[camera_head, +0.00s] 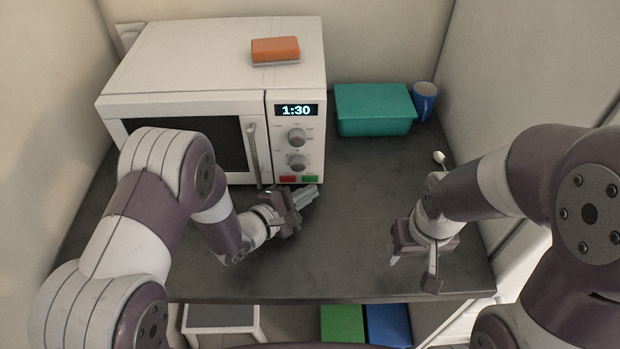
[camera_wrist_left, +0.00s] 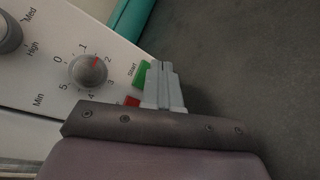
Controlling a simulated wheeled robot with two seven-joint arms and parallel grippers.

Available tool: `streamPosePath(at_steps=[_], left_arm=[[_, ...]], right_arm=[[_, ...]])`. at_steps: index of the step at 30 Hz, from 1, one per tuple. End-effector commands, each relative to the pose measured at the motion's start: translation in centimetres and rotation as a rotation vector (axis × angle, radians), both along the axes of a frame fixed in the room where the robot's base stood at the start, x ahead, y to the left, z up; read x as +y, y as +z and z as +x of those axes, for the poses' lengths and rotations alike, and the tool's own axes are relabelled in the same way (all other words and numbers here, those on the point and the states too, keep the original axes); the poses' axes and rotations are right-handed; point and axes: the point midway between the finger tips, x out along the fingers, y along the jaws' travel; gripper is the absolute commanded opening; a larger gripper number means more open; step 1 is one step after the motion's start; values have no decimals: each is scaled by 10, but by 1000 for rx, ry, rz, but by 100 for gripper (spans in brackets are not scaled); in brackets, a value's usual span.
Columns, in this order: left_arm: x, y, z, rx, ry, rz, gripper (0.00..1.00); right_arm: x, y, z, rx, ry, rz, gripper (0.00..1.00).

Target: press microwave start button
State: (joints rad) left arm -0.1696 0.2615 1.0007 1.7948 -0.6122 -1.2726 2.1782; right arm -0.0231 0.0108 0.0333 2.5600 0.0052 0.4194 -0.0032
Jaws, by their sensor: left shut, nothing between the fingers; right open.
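The white microwave (camera_head: 200,60) stands at the back left of the dark counter, its display reading 1:30. Its green start button (camera_head: 310,179) is at the bottom right of the control panel, beside a red button (camera_head: 288,180). In the left wrist view the green button (camera_wrist_left: 141,74) is labelled "Start" and the red button (camera_wrist_left: 132,100) is partly hidden. My left gripper (camera_head: 314,192) is shut and empty, its fingertips just in front of and below the green button; I cannot tell whether they touch. My right gripper (camera_head: 412,272) is open and empty over the counter's right front.
An orange sponge (camera_head: 276,50) lies on top of the microwave. A teal box (camera_head: 373,108) and a blue mug (camera_head: 425,100) stand right of it against the wall. The counter's middle (camera_head: 350,225) is clear. Green and blue bins (camera_head: 388,325) and a stool (camera_head: 222,318) show below.

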Motion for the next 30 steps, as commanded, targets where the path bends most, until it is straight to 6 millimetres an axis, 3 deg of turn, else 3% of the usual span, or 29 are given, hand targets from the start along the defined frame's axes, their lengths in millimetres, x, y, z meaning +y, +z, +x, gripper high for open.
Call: streamPosePath(at_steps=[30], left_arm=[[0, 1, 9, -1, -1, 0, 0]], right_arm=[[0, 3, 0, 0, 0, 0, 61]])
